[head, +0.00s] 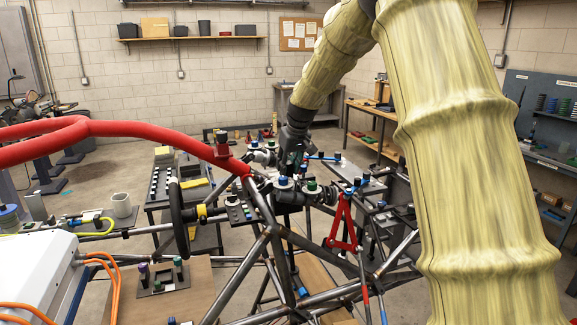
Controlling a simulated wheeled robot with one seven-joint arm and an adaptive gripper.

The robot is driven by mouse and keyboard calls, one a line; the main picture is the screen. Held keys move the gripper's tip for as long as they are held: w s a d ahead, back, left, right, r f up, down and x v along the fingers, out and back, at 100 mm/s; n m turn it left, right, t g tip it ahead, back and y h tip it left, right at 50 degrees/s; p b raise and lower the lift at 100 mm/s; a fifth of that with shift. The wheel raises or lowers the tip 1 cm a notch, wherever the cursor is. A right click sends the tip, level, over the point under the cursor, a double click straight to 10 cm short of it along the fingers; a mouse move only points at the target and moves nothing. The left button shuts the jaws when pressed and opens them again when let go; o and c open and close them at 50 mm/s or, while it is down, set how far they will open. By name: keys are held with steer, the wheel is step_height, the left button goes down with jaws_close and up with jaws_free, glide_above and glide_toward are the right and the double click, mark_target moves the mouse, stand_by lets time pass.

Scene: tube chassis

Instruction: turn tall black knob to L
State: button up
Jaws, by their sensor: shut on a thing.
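My gripper (289,168) reaches down from my yellow-sleeved arm to a cluster of small fittings at the middle of the tube chassis. It is shut on what looks like the tall black knob, which the dark fingers mostly hide. The knob's letter marks and pointing direction are too small to read. A blue-topped fitting (284,182) and a green-topped fitting (312,186) stand just below and to the right of the fingertips.
A red tube (110,129) crosses the left side towards the cluster. A black steering wheel (179,218) stands left of the gripper, and a red bracket (342,226) is at its lower right. Dark frame tubes (246,279) run below. Open floor shows at far left.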

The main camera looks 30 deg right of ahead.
steer(key=m+h+p, duration=0.1)
steer(key=m, duration=0.2)
steer(key=shift+r+p, duration=0.15)
steer(key=shift+p, duration=0.15)
steer(key=shift+m+g+h+p, duration=0.25)
steer(key=shift+m+h+p, duration=0.25)
steer(key=shift+m, duration=0.55)
steer(key=shift+m+g+h+p, duration=0.3)
steer(key=shift+m+p, duration=0.35)
steer(key=shift+m, duration=0.4)
steer(key=o, duration=0.8)
steer(key=shift+c, duration=0.2)
steer(key=v, duration=1.1)
steer(key=shift+s+r, duration=0.15)
steer(key=shift+r, duration=0.15)
steer(key=shift+a+r, duration=0.1)
